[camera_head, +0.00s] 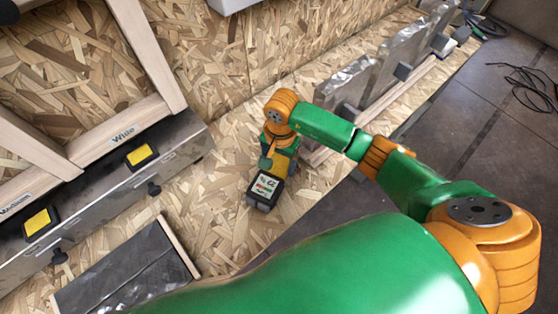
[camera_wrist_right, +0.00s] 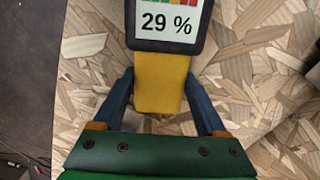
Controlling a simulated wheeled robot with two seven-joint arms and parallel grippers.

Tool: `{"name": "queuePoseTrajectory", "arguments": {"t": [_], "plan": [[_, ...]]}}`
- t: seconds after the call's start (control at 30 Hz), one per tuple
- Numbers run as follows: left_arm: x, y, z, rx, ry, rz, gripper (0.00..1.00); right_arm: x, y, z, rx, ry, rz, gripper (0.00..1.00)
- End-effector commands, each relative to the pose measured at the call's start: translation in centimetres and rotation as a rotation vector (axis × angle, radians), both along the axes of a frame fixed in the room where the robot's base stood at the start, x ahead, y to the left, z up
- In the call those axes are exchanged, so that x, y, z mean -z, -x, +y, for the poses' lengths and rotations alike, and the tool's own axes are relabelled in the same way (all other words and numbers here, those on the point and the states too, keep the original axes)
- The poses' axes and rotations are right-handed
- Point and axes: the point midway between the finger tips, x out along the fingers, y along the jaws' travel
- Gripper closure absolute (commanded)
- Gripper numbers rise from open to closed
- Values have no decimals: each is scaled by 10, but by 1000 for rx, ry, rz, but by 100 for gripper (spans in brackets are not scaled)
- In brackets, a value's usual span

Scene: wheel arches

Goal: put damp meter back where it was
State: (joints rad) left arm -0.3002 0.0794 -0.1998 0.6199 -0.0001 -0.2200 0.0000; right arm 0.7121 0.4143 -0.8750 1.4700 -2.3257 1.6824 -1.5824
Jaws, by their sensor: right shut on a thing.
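The damp meter has a yellow body and a dark-framed screen (camera_head: 265,189) showing coloured bars and a number. In the right wrist view its screen (camera_wrist_right: 168,22) reads 29 % and its yellow handle (camera_wrist_right: 160,85) lies between the two blue fingers. My right gripper (camera_head: 278,164) is shut on the handle, and it also shows in the right wrist view (camera_wrist_right: 160,78). The meter is over the chipboard surface (camera_head: 222,232); I cannot tell whether it touches it. My left gripper is not in view.
A metal ledge (camera_head: 90,203) at left carries yellow-and-black pieces (camera_head: 141,155) (camera_head: 41,222) and labels reading Wide and Medium. A dark slab (camera_head: 125,272) lies at lower left. Grey sheets (camera_head: 385,68) stand in a wooden rack at upper right. Cables (camera_head: 530,85) lie on the dark floor.

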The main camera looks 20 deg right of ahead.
Motion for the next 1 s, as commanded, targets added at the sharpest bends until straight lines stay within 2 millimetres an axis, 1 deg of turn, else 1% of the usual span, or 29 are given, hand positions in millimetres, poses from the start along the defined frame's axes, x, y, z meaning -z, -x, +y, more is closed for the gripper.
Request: {"name": "queuePoseTrajectory", "arguments": {"t": [0.03,0.07,0.1,0.13,0.33,0.4,0.47,0.57,0.8,0.9,1.0], "plan": [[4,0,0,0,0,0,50,3,0,0,0,-1,-1,70],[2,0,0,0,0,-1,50,2,0,0,0,-1,-1,17],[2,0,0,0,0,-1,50,1,0,0,0,-1,-1,7],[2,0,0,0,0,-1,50,1,0,0,0,0,0,0],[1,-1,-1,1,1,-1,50,0,0,0,0,-1,0,0],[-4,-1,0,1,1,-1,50,-4,0,0,1,-1,1,0],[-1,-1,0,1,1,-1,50,-8,-1,0,0,-1,-3,0],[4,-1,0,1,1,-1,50,-27,-2,-1,-1,0,-7,0],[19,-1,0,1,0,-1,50,-88,-4,-2,0,-2,-8,0],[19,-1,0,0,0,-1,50,-109,-3,-4,0,0,-4,0],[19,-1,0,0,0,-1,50,-119,-3,-4,1,0,-3,0]]}}
